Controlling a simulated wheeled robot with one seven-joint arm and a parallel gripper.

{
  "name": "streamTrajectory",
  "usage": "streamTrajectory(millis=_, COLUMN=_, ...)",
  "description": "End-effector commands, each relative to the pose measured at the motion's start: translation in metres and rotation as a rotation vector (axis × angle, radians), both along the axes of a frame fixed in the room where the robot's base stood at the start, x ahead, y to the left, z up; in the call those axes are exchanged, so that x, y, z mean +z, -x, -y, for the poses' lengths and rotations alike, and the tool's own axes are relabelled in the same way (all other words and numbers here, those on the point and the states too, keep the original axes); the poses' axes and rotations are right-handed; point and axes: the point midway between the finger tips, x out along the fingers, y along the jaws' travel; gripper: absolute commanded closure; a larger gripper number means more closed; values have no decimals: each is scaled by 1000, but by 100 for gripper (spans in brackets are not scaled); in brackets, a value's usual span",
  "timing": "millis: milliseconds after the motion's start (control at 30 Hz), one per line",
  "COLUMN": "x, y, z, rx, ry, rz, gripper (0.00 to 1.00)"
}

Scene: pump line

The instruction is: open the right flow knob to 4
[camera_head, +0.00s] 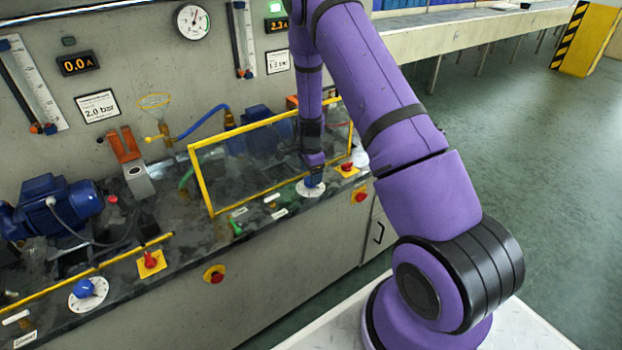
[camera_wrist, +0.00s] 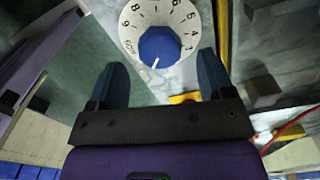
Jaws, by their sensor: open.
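The right flow knob (camera_head: 314,180) is blue and sits on a white round dial (camera_head: 303,190) at the right part of the bench. In the wrist view the knob (camera_wrist: 159,47) shows its white mark pointing down and slightly left, to a stretch of the dial (camera_wrist: 130,32) without a readable number. My gripper (camera_head: 312,166) is directly above the knob, pointing down. In the wrist view my gripper (camera_wrist: 161,58) is open, with one finger on each side of the knob and visible gaps between. I cannot tell whether the fingertips are level with it.
A yellow-framed clear guard (camera_head: 207,185) stands just left of my gripper. Another blue knob (camera_head: 83,287) sits on a dial at the far left. A pump (camera_head: 60,207) stands behind it.

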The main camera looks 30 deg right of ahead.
Motion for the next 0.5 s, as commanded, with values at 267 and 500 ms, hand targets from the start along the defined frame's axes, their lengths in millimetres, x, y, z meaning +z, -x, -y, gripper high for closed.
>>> streamTrajectory(millis=267, x=-25, y=0, z=0, rx=0, ry=-1, rz=0, gripper=26)
streamTrajectory(millis=500, x=-28, y=0, z=0, rx=0, ry=0, rz=1, gripper=26)
